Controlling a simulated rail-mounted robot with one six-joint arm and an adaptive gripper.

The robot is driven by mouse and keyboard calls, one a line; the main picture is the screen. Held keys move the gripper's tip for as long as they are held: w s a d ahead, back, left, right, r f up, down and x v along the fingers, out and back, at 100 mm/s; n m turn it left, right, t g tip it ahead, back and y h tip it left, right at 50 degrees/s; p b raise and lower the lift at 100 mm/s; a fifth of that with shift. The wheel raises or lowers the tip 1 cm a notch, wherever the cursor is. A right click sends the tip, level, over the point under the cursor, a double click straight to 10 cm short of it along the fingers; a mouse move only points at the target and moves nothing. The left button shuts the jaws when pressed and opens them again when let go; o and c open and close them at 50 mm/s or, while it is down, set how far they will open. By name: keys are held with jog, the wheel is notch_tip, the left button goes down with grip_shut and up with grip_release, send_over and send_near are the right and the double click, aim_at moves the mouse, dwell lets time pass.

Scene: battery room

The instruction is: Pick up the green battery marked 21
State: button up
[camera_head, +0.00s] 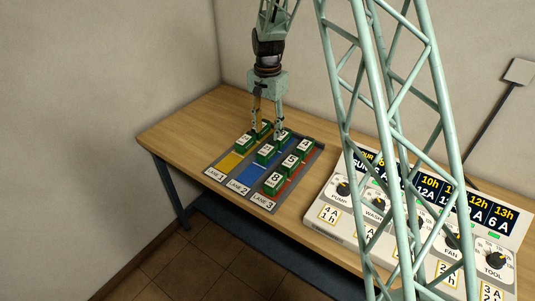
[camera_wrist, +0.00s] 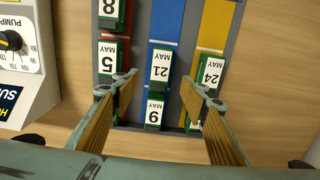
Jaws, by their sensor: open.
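The green battery marked 21 (camera_wrist: 160,68) has a white top reading "21 MAY" and lies in the blue middle lane in the wrist view. It is the front battery of lane 2 (camera_head: 266,151) in the head view, where its number is hard to read. My gripper (camera_wrist: 163,88) is open and empty, pointing down over the rack; it also shows in the head view (camera_head: 267,136). In the wrist view its fingers appear on either side of the blue lane, with the 21 battery just beyond the fingertips. I cannot tell the exact height gap.
The battery marked 9 (camera_wrist: 153,114) lies directly behind 21. Battery 24 (camera_wrist: 212,72) is in the yellow lane and battery 5 (camera_wrist: 107,60) in the red lane, close to the fingers. A control panel (camera_head: 343,228) with dials stands right of the rack. The wooden table's left end (camera_head: 180,130) is clear.

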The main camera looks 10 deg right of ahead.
aim_at(268, 148)
jog(key=shift+f, duration=3.35)
jog(key=shift+f, duration=0.1)
jog(key=shift+f+b, duration=0.3)
jog(key=shift+f, duration=2.2)
jog(key=shift+c, duration=0.3)
jog(key=c, duration=1.2)
jog(key=shift+o, duration=0.2)
jog(key=shift+r, duration=0.15)
jog(key=shift+r, duration=4.9)
